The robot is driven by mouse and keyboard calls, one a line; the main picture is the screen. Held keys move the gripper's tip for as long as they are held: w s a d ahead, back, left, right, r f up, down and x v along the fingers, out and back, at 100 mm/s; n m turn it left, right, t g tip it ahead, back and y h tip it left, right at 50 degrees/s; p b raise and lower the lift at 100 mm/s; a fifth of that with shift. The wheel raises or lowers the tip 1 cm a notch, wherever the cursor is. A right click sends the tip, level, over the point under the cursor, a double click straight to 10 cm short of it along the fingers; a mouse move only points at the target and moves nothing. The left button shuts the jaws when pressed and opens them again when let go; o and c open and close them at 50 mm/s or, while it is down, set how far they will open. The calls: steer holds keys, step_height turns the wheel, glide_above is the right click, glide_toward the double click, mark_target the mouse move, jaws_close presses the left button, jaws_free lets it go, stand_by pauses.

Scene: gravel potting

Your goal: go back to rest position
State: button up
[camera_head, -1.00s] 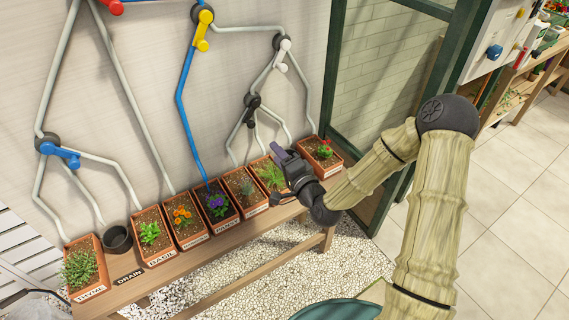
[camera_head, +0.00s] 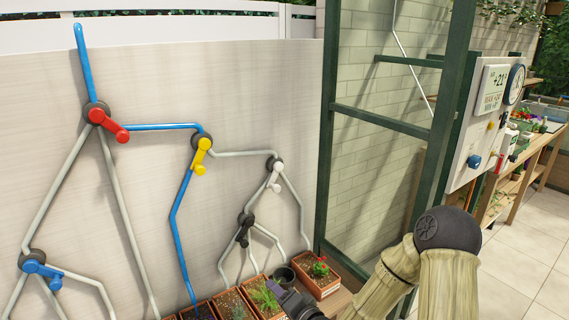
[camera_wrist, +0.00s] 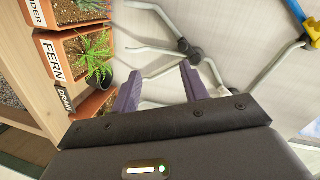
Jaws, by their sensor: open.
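My gripper (camera_wrist: 160,88) shows in the wrist view with its two purple fingers spread apart and nothing between them.
Pipes with a red valve (camera_head: 108,122), yellow valve (camera_head: 201,155), white valve (camera_head: 275,175), black valve (camera_head: 243,232) and blue valve (camera_head: 42,268) run over the wall (camera_head: 250,85). A green-framed glass partition (camera_head: 325,130) stands to the right. A gauge panel (camera_head: 485,130) is farther right.

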steer(key=s+d+f+n+g+h, duration=0.2)
steer(key=s+d+n+g+h, duration=0.45)
steer(key=d, duration=0.35)
steer(key=s+d+r+g+h, duration=0.3)
steer(key=s+d+r, duration=0.35)
steer(key=s, duration=0.45)
step_height(320, 180, up, 14)
steer(key=p, duration=1.5)
steer(key=shift+d+r, duration=0.15)
steer(key=shift+r, duration=0.1)
steer(key=shift+f+g, duration=0.1)
steer(key=shift+g, duration=0.15)
